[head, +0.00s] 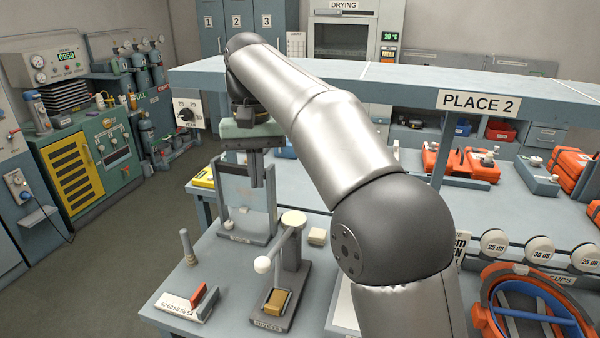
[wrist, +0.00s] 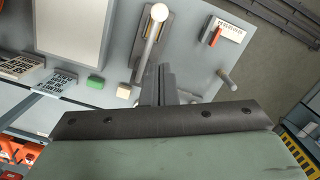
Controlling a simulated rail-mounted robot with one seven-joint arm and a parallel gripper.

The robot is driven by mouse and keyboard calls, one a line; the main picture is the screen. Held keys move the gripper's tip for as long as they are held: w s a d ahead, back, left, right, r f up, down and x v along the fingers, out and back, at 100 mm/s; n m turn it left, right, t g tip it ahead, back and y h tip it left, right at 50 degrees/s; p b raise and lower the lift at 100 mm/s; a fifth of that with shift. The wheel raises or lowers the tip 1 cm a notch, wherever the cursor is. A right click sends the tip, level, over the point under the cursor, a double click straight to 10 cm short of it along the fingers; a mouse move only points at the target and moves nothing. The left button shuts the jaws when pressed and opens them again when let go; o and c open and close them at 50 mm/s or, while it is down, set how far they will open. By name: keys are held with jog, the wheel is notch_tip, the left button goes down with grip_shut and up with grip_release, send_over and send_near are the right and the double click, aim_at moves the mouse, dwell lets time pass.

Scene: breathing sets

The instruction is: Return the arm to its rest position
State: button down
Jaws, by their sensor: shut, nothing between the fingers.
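My gripper (head: 257,172) hangs at the end of my arm, pointing down above the left part of the work table (head: 229,285). Its two narrow fingers are together, with nothing between them. In the wrist view the closed fingers (wrist: 164,85) point over the bench and touch nothing that I can make out. My silver arm runs across the middle of the head view and hides part of the table.
Below stand a grey upright frame (head: 236,215), a lever device with a white knob (head: 262,264) and a block with a red piece (head: 199,296). A raised shelf marked PLACE 2 (head: 478,102) runs behind my arm. Open floor (head: 120,240) lies left.

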jog(key=s+d+f+m, duration=0.1)
jog(key=s+d+f, duration=0.35)
jog(key=d, duration=0.35)
jog(key=s+d+f+t, duration=0.1)
jog(key=s+d+f, duration=0.35)
jog(key=d, duration=0.35)
jog(key=s+d+f+m, duration=0.1)
jog(key=s+d+f, duration=0.35)
jog(key=d, duration=0.25)
jog(key=s+d+f, duration=0.5)
jog(key=s+f, duration=0.3)
jog(key=s, duration=0.2)
jog(key=shift+f+m+t, duration=0.3)
jog(key=shift+f+t, duration=0.1)
jog(key=shift+w+d, duration=0.1)
